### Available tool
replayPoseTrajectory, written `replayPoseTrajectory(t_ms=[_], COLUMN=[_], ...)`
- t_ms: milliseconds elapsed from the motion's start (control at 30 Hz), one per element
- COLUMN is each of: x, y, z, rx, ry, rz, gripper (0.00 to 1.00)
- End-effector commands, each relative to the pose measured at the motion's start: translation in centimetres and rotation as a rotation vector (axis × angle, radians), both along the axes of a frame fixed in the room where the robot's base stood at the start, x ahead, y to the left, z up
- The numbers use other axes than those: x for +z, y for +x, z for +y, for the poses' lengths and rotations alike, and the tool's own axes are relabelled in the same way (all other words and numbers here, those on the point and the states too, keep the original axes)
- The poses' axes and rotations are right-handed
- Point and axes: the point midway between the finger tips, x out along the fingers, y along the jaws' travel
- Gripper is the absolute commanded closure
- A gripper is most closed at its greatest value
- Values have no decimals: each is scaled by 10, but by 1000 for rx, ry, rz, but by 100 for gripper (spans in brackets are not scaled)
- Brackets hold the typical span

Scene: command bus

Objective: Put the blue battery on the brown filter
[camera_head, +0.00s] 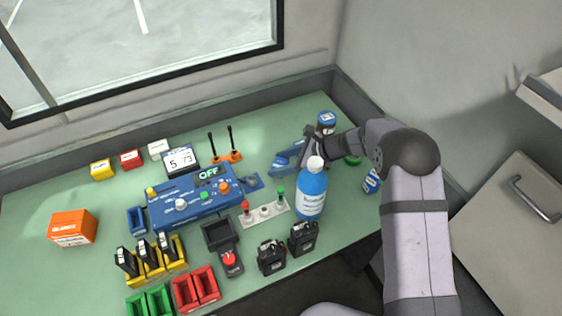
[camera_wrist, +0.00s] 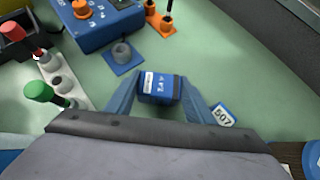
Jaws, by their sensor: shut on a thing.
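My gripper (camera_head: 286,160) is shut on a blue battery (camera_wrist: 160,88), a small blue block with a dark end and white markings. The battery sits between my two blue fingers in the wrist view, above the green table. A brown surface (camera_wrist: 289,153) shows at the lower right of the wrist view, cut off by the edge, beside a blue labelled thing. In the head view a blue thing with a white label (camera_head: 327,118) stands behind my gripper. The brown filter is not clearly visible in the head view, and I cannot tell whether the brown surface is it.
A blue bottle (camera_head: 312,192) stands close in front of my gripper. A post strip (camera_head: 264,214), a blue control panel (camera_head: 190,203) and an orange stand (camera_head: 233,157) are to the left. A blue labelled item (camera_head: 371,181) lies right of my wrist. A 507 tag (camera_wrist: 223,115) lies by one finger.

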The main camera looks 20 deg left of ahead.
Motion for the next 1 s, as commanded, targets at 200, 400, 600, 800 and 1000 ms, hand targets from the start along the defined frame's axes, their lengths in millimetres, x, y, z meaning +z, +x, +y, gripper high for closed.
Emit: replayPoseTrajectory(t_ms=[200, 400, 600, 800, 1000], x=[0, -5, -3, -3, 5], y=[1, 0, 0, 0, 1], z=[0, 0, 0, 0, -7], rx=[-1, -1, -1, -1, -2], ry=[1, 1, 0, 0, 1], rz=[-2, -1, -1, -1, -2], gripper=[78, 78, 33, 33, 33])
